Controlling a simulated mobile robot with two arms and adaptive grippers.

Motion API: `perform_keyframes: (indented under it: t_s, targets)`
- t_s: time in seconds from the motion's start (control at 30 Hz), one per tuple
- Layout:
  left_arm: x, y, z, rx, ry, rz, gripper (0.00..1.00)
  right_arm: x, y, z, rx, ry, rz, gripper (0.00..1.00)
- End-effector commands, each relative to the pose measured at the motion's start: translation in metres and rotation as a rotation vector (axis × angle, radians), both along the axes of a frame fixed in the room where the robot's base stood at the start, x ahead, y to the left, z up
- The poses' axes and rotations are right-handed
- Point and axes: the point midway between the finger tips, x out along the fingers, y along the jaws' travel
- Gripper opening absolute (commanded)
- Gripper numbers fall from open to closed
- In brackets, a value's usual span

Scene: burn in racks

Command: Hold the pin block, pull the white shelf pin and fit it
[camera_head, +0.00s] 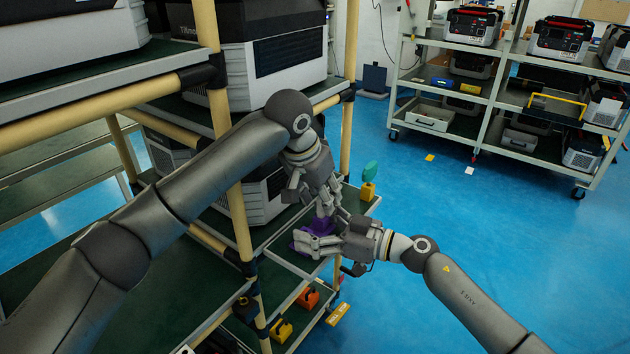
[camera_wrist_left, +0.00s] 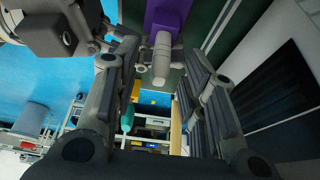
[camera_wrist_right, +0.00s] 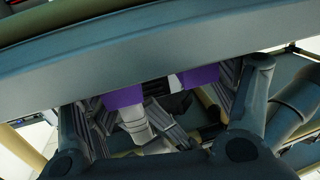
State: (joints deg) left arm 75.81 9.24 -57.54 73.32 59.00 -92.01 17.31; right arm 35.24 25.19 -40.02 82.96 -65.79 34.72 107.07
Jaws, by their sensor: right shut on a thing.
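The purple pin block (camera_head: 300,240) sits on the green shelf beside the rack post, partly covered by my grippers. It also shows in the left wrist view (camera_wrist_left: 165,14) and the right wrist view (camera_wrist_right: 124,97). The white shelf pin (camera_wrist_left: 162,60) stands out of the block; it also shows in the right wrist view (camera_wrist_right: 135,122). My right gripper (camera_head: 320,240) is shut on the block from the right. My left gripper (camera_head: 325,206) is above the block, open, with its fingers apart on either side of the pin. Its contact with the pin cannot be told.
A yellow block with a teal piece (camera_head: 369,170) stands at the shelf's far corner. An orange block (camera_head: 308,298) and a yellow block (camera_head: 281,330) sit on the lower shelf. The cream rack post (camera_head: 236,215) is close to my left arm.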

Motion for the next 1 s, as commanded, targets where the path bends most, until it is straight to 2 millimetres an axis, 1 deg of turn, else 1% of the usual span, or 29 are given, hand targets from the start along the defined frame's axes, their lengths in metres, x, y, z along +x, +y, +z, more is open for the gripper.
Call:
perform_keyframes:
  t_s: [0.1,0.2,0.47,0.57,0.7,0.8,0.87,0.9,0.97,1.0]
  targets:
    - [0.003,-0.003,-0.01,0.0,0.001,0.001,0.39,0.0,0.0,-0.001,0.0,0.001,0.0,0.55]
    - [0.004,-0.004,-0.014,0.001,0.001,0.0,0.39,0.0,0.0,-0.001,0.0,0.001,0.0,0.55]
    - [0.005,-0.004,-0.015,0.0,0.0,0.0,0.39,0.0,0.0,-0.001,0.0,0.001,0.0,0.55]
    - [0.005,-0.004,-0.015,0.0,0.0,0.0,0.29,0.0,0.0,-0.001,0.0,0.001,0.0,0.55]
    - [0.005,-0.004,-0.015,0.0,0.0,0.0,0.11,0.0,0.0,-0.001,0.0,0.001,0.0,0.55]
    - [0.005,-0.004,-0.015,0.0,0.0,0.0,0.0,0.0,0.0,-0.001,0.0,0.001,0.0,0.55]
    - [0.005,-0.004,-0.015,0.0,0.0,0.0,0.0,0.0,0.0,-0.001,0.0,0.001,0.0,0.55]
    - [0.005,-0.004,-0.015,0.0,0.0,0.0,0.08,0.0,0.0,-0.001,0.0,0.001,0.0,0.55]
    - [0.005,-0.004,-0.015,-0.001,-0.001,0.0,0.01,0.0,0.0,-0.001,0.0,0.001,0.0,0.55]
    - [0.005,-0.004,-0.015,-0.001,-0.001,0.0,0.0,0.0,0.0,-0.001,0.0,0.001,0.0,0.55]
